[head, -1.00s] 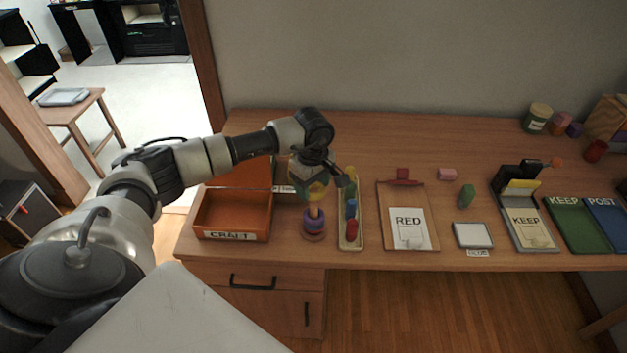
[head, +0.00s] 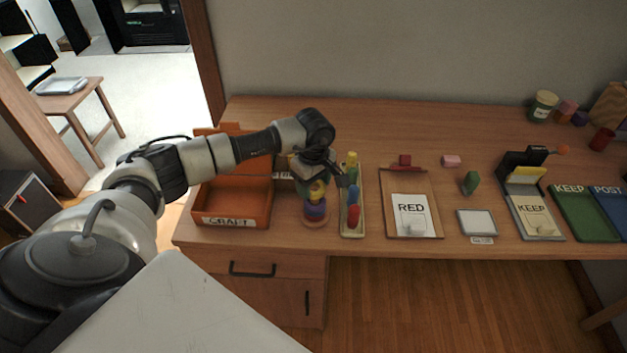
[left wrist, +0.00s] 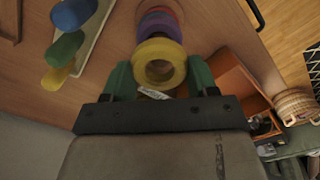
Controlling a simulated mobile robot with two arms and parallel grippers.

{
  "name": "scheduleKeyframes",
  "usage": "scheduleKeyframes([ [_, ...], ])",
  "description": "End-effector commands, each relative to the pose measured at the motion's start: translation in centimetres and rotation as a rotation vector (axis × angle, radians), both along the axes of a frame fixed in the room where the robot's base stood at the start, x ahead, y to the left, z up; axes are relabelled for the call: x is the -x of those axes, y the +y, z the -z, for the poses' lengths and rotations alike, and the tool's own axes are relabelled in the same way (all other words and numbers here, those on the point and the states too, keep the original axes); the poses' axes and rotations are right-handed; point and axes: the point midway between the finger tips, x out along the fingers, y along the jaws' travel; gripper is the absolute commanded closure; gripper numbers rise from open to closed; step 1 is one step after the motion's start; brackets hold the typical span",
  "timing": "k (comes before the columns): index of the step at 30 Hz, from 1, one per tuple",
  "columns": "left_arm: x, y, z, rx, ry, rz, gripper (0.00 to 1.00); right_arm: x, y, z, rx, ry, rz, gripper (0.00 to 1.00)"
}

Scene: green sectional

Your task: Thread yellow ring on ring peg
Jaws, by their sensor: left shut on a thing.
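The yellow ring (head: 317,191) is held between the green fingertips of my left gripper (left wrist: 160,78), which is shut on it. The ring also shows in the left wrist view (left wrist: 159,50). The ring peg stands on a round wooden base (head: 315,222) on the desk and carries a purple ring (head: 315,209). In the left wrist view purple and pinkish rings (left wrist: 158,22) show just beyond the yellow ring. The yellow ring is directly above the purple one, close to it. The gripper hides the peg's top, so I cannot tell whether the peg is inside the ring. My right gripper is out of view.
The open orange craft box (head: 232,222) stands left of the peg. A narrow tray (head: 344,233) with yellow, blue and red pieces stands close on its right. A clipboard marked RED (head: 431,190) lies farther right. Bare desk lies behind.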

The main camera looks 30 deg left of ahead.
Motion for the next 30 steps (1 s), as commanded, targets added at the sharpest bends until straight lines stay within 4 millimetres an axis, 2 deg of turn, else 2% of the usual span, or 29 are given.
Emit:
scheduleKeyframes([
  [15,0.0,0.0,2.7,0.000,-0.001,0.000,0.64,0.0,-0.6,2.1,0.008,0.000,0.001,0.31],
  [28,0.0,0.0,3.0,0.000,-0.001,0.000,0.64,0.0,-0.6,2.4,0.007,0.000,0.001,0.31],
  [29,0.0,0.0,3.0,0.000,-0.001,0.000,0.40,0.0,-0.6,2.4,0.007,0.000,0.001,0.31],
  [30,0.0,0.0,3.0,0.000,-0.001,0.000,0.34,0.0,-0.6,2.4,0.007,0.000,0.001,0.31],
])
